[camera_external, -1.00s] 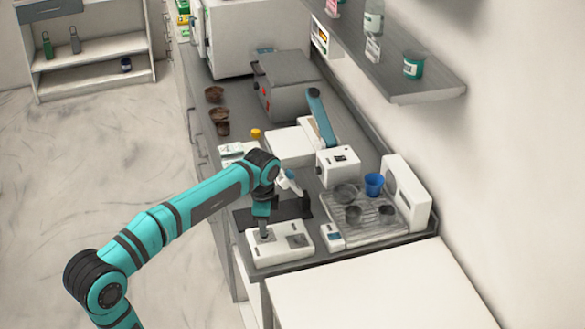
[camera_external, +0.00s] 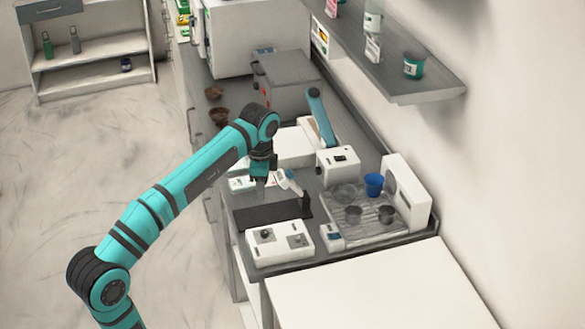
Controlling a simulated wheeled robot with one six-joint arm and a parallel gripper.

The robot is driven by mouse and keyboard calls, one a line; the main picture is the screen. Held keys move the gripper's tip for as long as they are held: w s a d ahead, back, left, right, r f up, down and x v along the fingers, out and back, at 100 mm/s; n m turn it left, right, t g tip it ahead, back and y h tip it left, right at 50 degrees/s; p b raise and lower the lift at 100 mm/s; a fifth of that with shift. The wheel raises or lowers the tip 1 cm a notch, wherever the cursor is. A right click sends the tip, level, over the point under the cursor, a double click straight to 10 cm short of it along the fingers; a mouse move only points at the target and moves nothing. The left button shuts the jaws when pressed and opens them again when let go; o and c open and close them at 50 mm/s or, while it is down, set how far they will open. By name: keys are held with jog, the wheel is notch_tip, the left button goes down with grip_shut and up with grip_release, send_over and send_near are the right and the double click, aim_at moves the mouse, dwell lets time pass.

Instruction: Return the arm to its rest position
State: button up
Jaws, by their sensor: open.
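My teal and black arm reaches from the lower left over the grey counter (camera_external: 226,212). My gripper (camera_external: 262,178) points down above the counter, behind the white device (camera_external: 279,243) with a dark knob and a grey square. It is open, and I see nothing held in it. The fingertips are small and partly blend with the white things behind them.
A drying tray (camera_external: 361,228) with dark cups and a blue cup (camera_external: 374,184) is at right. A grey box (camera_external: 285,82) stands behind. A shelf (camera_external: 420,82) overhangs at right. The white table (camera_external: 375,290) is bare.

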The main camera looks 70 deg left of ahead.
jog(key=shift+d, duration=0.1)
dwell(0.3)
jog(key=s+d+f+n+t, duration=0.1)
jog(key=s+d+t, duration=0.3)
jog(key=d+t, duration=0.4)
jog(key=s+d+f+n+t, duration=0.2)
jog(key=d+t, duration=0.7)
jog(key=d, duration=0.9)
jog(key=shift+s+d+f+n, duration=0.2)
jog(key=shift+s+n, duration=0.3)
jog(key=shift+s, duration=0.6)
jog(key=shift+c, duration=0.2)
dwell(0.5)
